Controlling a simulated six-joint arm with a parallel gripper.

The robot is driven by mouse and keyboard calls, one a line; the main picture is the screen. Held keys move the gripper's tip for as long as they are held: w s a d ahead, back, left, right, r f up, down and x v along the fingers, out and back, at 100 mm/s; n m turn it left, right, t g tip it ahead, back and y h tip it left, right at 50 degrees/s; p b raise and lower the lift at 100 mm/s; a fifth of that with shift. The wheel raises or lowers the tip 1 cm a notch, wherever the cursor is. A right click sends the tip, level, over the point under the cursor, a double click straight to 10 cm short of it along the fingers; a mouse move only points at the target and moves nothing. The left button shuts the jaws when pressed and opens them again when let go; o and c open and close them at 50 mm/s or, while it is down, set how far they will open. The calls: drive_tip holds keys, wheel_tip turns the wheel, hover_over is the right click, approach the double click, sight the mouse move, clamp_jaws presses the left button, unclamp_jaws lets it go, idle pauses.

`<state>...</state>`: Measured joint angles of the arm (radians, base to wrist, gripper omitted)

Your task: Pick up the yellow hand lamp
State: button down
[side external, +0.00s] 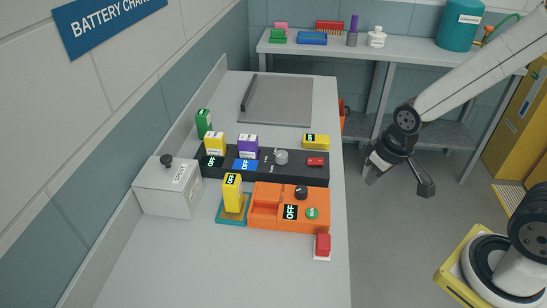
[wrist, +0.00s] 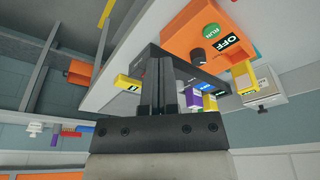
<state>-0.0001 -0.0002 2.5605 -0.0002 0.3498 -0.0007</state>
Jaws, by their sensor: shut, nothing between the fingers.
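Three yellow blocks lie on the grey bench, and I cannot tell for sure which is the hand lamp. One (side external: 233,194) stands upright on a teal base with an OFF label. One (side external: 215,144) stands at the black panel's left end, beside a purple block (side external: 248,147). One (side external: 316,141) lies low near the bench's right edge and also shows in the wrist view (wrist: 128,83). My gripper (side external: 373,178) is shut and empty, right of the bench edge and apart from all three. The wrist view shows its fingers (wrist: 160,75) together.
An orange control box (side external: 263,221) and a black panel (side external: 295,174) take up the middle bench. A red button block (side external: 322,245), a grey box (side external: 168,190) and a green block (side external: 204,123) stand around them. The bench front is bare. A shelf (side external: 400,49) with small items is behind.

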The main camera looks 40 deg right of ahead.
unclamp_jaws()
drive_tip(key=shift+w, duration=0.1)
drive_tip(key=n+y, duration=0.3)
drive_tip(key=n, duration=0.6)
approach(232, 178)
drive_tip(key=shift+t, duration=0.3)
drive_tip(key=x, duration=0.5)
drive_tip(key=shift+s+f, duration=0.2)
drive_tip(key=shift+x, duration=1.25)
drive_tip(key=shift+a+f, duration=0.1)
